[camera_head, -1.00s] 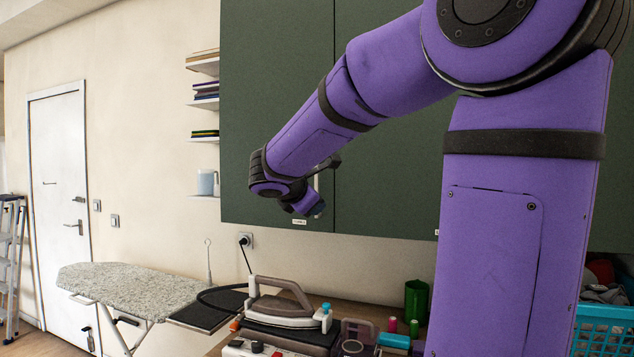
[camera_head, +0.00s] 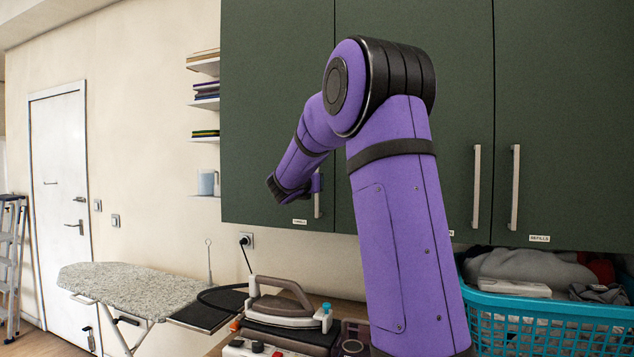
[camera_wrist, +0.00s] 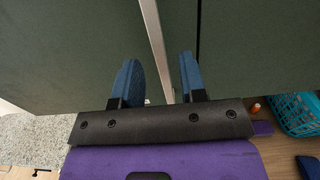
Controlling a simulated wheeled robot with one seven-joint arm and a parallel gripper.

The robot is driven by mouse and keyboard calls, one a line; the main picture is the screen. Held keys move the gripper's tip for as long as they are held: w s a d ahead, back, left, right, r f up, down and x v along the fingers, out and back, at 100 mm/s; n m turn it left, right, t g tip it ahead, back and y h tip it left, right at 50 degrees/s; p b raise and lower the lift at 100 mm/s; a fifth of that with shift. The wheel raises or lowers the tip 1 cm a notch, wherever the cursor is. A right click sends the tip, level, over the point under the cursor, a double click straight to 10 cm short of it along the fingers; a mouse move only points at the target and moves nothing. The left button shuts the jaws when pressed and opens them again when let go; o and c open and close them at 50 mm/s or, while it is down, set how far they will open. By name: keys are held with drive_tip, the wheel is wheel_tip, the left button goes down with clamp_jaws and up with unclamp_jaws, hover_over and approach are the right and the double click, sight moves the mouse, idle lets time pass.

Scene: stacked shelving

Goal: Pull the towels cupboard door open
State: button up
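The left dark green cupboard door (camera_head: 275,110) is shut and flush with the door beside it. It carries a small white label (camera_head: 299,222) too small to read for certain. Its vertical pale bar handle (camera_head: 317,205) is near its right edge, partly hidden by my wrist. In the wrist view, my gripper (camera_wrist: 158,75) is open, with one blue finger on each side of the handle (camera_wrist: 155,35). Gaps show on both sides of the bar, so the fingers are not closed on it. In the head view my arm hides most of the gripper.
Further right are more shut green doors with bar handles (camera_head: 476,190). Below stand an iron (camera_head: 285,310), an ironing board (camera_head: 140,285) and a turquoise laundry basket (camera_head: 540,325). Small shelves (camera_head: 206,103) are on the wall left of the cupboard.

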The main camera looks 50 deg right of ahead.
drive_tip(key=shift+x, duration=1.85)
drive_tip(key=shift+c, duration=0.4)
clamp_jaws()
